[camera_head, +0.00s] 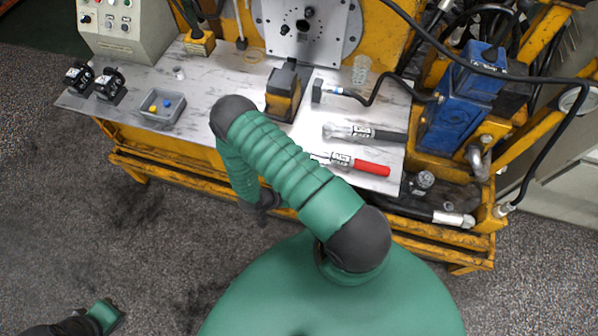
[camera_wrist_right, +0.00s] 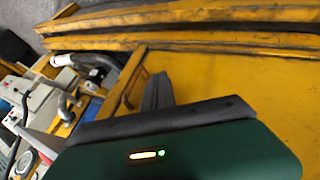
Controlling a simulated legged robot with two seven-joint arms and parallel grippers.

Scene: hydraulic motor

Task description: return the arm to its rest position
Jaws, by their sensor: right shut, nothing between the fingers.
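My right arm, green with dark grey joints, crosses the middle of the head view. It rises to a bend over the bench's front edge and folds back down to a dark end in front of the bench. My right gripper (camera_wrist_right: 157,92) shows in the right wrist view as grey fingers, shut and empty, beside yellow bench framework. In the head view I cannot make out its fingers. A green and dark part of me shows at the lower left corner of the head view. My left gripper's fingers are not visible.
The steel bench top (camera_head: 222,80) holds a grey tray (camera_head: 162,107), a yellow-black block (camera_head: 284,92), a hammer (camera_head: 330,92) and a red-handled tool (camera_head: 358,165). A blue unit (camera_head: 462,100) stands at right. A yellow rail (camera_head: 190,178) runs along the front. The floor (camera_head: 60,200) at left is clear.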

